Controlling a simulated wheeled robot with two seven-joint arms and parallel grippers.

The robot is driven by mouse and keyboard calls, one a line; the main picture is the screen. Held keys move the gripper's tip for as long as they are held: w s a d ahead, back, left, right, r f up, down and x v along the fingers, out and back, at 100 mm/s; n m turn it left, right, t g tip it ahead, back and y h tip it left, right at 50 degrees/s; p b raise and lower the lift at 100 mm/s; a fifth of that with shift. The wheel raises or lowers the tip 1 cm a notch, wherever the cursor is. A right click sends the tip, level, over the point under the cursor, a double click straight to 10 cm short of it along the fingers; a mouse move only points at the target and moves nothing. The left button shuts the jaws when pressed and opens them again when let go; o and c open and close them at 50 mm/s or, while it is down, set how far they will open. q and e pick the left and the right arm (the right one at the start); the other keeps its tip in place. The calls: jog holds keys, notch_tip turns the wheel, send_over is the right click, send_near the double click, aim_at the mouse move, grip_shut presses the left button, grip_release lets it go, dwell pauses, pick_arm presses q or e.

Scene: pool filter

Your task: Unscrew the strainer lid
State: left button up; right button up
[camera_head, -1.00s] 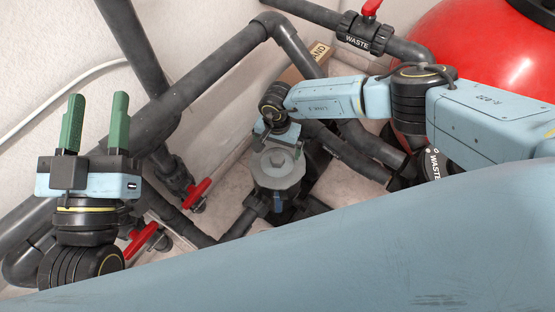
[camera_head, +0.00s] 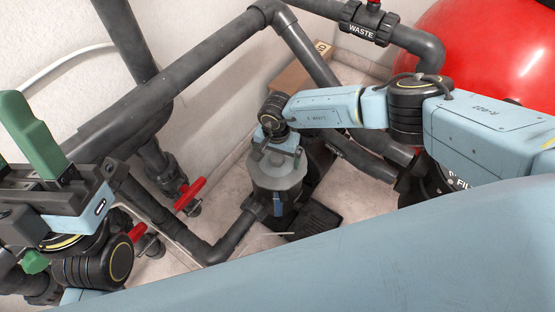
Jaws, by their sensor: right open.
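The strainer housing is a grey upright pot near the middle, with its grey lid (camera_head: 277,169) on top. My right gripper (camera_head: 277,150) points down over the lid, reached by the pale blue arm from the right. Its jaws are open, at the lid's top. Its fingertips are mostly hidden by my wrist, so I cannot tell whether they touch the lid. My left gripper (camera_head: 30,138) is at the left edge, away from the strainer. One green finger shows clearly; the other is cut off or hidden, so its opening is unclear.
Dark grey pipes (camera_head: 180,85) run along the white wall and around the strainer. Red valve handles (camera_head: 190,194) sit to its left. A large red tank (camera_head: 490,60) stands at the upper right. A cardboard box (camera_head: 303,72) lies behind. My pale blue arm link covers the lower right.

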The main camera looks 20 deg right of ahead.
aim_at(277, 156)
jog(key=shift+s+d+f, duration=0.1)
jog(key=shift+s+f, duration=0.1)
jog(key=shift+f, duration=0.3)
jog(key=shift+w+r+p, duration=0.1)
jog(key=shift+r+p, duration=0.4)
jog(key=shift+r, duration=0.05)
notch_tip(277, 156, up, 3)
jog(key=shift+w+r+p, duration=0.1)
jog(key=shift+r+p, duration=0.05)
jog(key=shift+p, duration=1.1)
